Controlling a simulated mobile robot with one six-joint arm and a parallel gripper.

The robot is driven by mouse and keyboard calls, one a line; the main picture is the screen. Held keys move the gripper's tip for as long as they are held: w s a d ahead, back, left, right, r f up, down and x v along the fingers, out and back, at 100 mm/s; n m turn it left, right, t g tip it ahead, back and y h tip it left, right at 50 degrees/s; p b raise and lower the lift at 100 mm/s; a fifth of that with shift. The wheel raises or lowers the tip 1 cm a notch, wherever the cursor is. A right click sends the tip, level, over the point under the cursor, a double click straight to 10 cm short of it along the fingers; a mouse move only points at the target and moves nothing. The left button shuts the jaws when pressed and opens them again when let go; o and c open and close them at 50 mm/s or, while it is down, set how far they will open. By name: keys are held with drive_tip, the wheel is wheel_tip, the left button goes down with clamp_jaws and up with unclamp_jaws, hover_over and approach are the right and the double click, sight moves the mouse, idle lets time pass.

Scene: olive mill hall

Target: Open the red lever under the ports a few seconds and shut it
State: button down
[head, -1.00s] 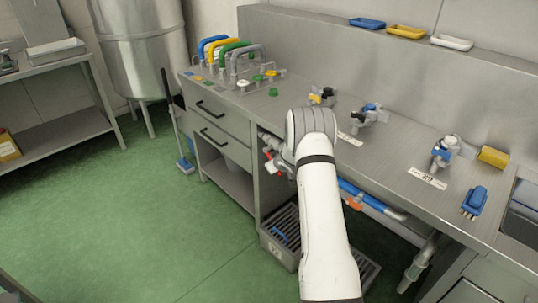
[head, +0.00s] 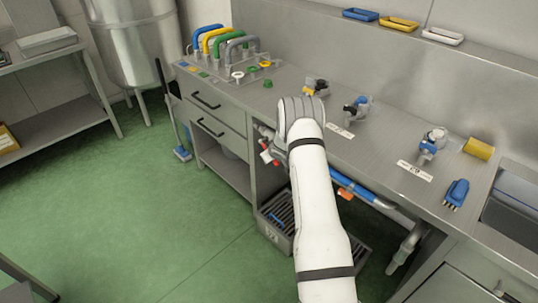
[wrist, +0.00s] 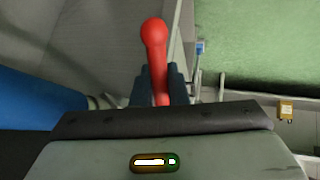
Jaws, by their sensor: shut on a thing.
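The red lever (wrist: 154,40) has a rounded knob end and stands up between the two dark fingers of my gripper (wrist: 160,82) in the wrist view. The fingers are shut on its shaft, with the knob beyond them. In the head view small red parts (head: 267,157) show beside my wrist, under the counter's front edge. My arm hides most of that spot. The ports on the counter above are a yellow-and-black one (head: 315,87), a black-and-blue one (head: 357,107) and a blue-and-white one (head: 433,143). I cannot tell the lever's exact angle.
A grated drain box (head: 275,232) stands on the floor below. A blue pipe (head: 355,186) runs under the counter (head: 390,145). A drawer cabinet (head: 213,120) is left of my wrist. A blue brush (head: 456,194) lies at the right. The green floor (head: 110,220) at left is clear.

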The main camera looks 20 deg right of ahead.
drive_tip(key=c, duration=1.7)
unclamp_jaws()
drive_tip(key=shift+s+a+f, duration=0.1)
drive_tip(key=shift+f, duration=0.05)
drive_tip(key=shift+o, duration=1.3)
drive_tip(key=b+v, duration=0.1)
drive_tip(key=v, duration=0.6)
drive_tip(key=shift+s+r, duration=0.15)
drive_tip(key=shift+r, duration=0.25)
drive_tip(key=shift+c, duration=0.3)
